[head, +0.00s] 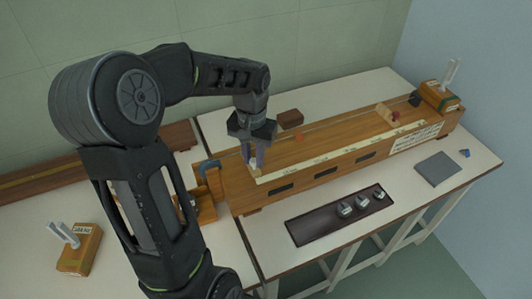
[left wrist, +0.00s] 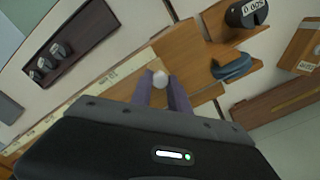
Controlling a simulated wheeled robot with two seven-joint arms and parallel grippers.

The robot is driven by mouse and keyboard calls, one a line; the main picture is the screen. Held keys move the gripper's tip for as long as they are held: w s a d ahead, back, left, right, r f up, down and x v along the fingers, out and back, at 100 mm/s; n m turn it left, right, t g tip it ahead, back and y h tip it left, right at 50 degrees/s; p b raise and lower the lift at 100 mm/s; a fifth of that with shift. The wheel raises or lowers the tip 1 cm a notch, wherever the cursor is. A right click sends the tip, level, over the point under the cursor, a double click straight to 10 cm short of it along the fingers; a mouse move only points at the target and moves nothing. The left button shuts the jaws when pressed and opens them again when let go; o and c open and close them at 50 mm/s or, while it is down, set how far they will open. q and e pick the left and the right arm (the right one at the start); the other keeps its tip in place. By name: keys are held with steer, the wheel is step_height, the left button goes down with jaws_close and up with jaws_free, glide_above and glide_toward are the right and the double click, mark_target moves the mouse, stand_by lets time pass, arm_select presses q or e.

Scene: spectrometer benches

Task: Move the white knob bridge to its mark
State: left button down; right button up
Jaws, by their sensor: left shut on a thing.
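My left gripper (head: 256,166) is over the left part of the long wooden bench (head: 240,198), its fingers pointing down. It is shut on the white knob (left wrist: 160,79) of a bridge, which shows between the purple fingertips (left wrist: 160,92) in the left wrist view. Most of the bridge is hidden by the fingers and my wrist. A small orange-red spot (head: 299,138), perhaps a mark, lies on the bench to the right of the gripper. A bridge with a red knob (head: 395,115) and a black-knobbed one (head: 414,98) are farther right along the bench. My right gripper is not in view.
A pale scale strip (head: 320,158) runs along the bench. A dark tray (head: 318,227) with several metal pieces lies in front. A brown block (head: 290,118) stands behind. Wooden pronged boxes stand at the right end (head: 438,97) and lower left (head: 80,252). A grey pad (head: 438,169) lies right.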

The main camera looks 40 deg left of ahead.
arm_select(q)
steer(key=shift+s+a, duration=0.35)
steer(key=shift+s, duration=0.25)
steer(key=c, duration=1.3)
jaws_free()
steer(key=shift+s, duration=0.1)
steer(key=shift+o, duration=0.2)
steer(key=shift+r, duration=0.1)
step_height(320, 180, up, 8)
